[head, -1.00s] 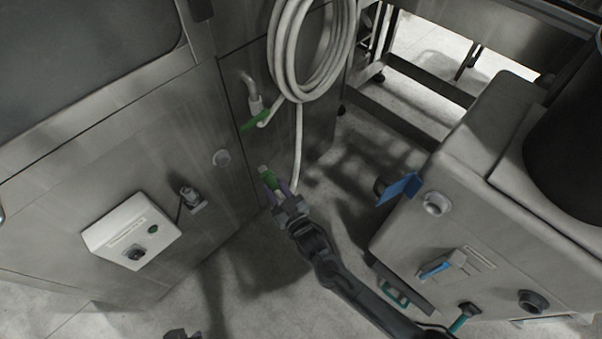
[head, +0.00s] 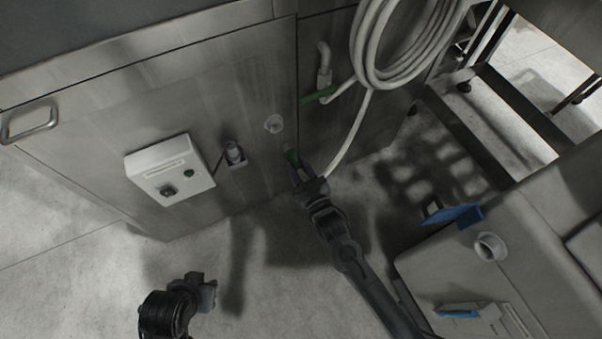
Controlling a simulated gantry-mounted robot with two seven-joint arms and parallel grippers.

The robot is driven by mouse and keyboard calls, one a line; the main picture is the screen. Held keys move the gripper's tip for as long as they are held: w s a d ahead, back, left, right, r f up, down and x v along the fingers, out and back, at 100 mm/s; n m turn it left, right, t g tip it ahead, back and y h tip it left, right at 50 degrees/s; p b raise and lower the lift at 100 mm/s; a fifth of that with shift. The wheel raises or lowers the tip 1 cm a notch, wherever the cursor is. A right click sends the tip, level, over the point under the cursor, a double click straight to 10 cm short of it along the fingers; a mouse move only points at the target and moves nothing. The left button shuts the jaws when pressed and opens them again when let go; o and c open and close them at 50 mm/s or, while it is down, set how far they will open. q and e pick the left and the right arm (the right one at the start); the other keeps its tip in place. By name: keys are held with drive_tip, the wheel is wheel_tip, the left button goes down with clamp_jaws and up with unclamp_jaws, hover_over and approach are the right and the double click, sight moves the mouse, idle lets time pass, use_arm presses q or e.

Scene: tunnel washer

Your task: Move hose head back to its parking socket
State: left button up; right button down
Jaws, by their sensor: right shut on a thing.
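Another pale round socket (head: 490,246) is on the grey box at right; I cannot tell from looks which is the parking socket. My left gripper (head: 208,292) is low at left, over the floor, with no object seen in it; its fingers are unclear.
The pale hose (head: 351,134) runs up to a coil (head: 408,45) on the panel, beside a pipe with a green lever (head: 319,95). A white control box (head: 169,169) and a small metal fitting (head: 235,153) stick out at left. A blue part (head: 455,215) sticks out at right.

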sight(287, 147)
drive_tip(key=shift+b+x, duration=1.4)
drive_tip(key=shift+x, duration=0.3)
drive_tip(key=shift+b+x, duration=1.35)
drive_tip(key=shift+x, duration=0.1)
drive_tip(key=shift+w+r+p, duration=0.1)
drive_tip(key=shift+w+p, duration=0.05)
drive_tip(key=shift+p, duration=0.15)
drive_tip(key=shift+w, duration=0.15)
drive_tip(key=shift+w+a, duration=0.2)
drive_tip(key=shift+w, duration=0.1)
drive_tip(key=shift+w+a+b, duration=0.15)
drive_tip(key=shift+w+b, duration=0.2)
drive_tip(key=shift+w, duration=0.1)
